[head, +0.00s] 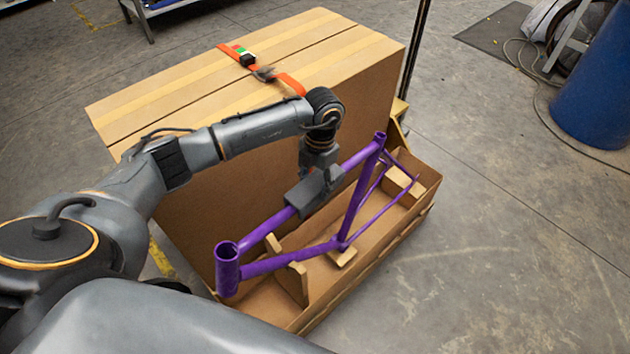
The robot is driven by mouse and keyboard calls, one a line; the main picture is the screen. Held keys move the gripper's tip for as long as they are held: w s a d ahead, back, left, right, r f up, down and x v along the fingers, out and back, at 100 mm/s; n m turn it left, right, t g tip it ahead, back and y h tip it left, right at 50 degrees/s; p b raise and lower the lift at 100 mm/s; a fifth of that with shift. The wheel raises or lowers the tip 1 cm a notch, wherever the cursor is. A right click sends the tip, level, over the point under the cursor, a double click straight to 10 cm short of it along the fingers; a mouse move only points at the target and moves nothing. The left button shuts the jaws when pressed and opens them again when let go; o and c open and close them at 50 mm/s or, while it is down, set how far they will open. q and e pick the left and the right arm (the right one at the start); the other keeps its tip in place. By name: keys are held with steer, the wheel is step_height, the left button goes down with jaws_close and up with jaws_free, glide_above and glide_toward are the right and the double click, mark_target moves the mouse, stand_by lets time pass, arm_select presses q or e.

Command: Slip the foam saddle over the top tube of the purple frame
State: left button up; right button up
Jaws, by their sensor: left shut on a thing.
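The purple frame (352,210) stands in an open cardboard tray, its head tube at the near left end. Its top tube (271,222) runs up to the right. A dark grey block, which looks like the foam saddle (308,196), is at the middle of the top tube and covers a stretch of it. My left gripper (320,172) is above the tube, shut on this saddle from above. The fingertips blend with the dark foam. Whether the saddle is fully seated on the tube or just above it I cannot tell. My right gripper is out of view.
A tall cardboard box (190,95) with an orange strap (290,84) stands right behind the frame. The tray (375,256) has cardboard supports inside. A blue drum (598,95) and loose cables are at the upper right. The floor at right is clear.

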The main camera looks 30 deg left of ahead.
arm_select(q)
steer(key=shift+f+b, duration=0.3)
steer(key=shift+f, duration=0.2)
stand_by(0.5)
steer(key=o, duration=0.9)
steer(key=r, duration=0.8)
steer(key=w+r, duration=0.1)
steer(key=r, duration=0.3)
steer(key=shift+w+d, duration=0.1)
steer(key=shift+d, duration=0.1)
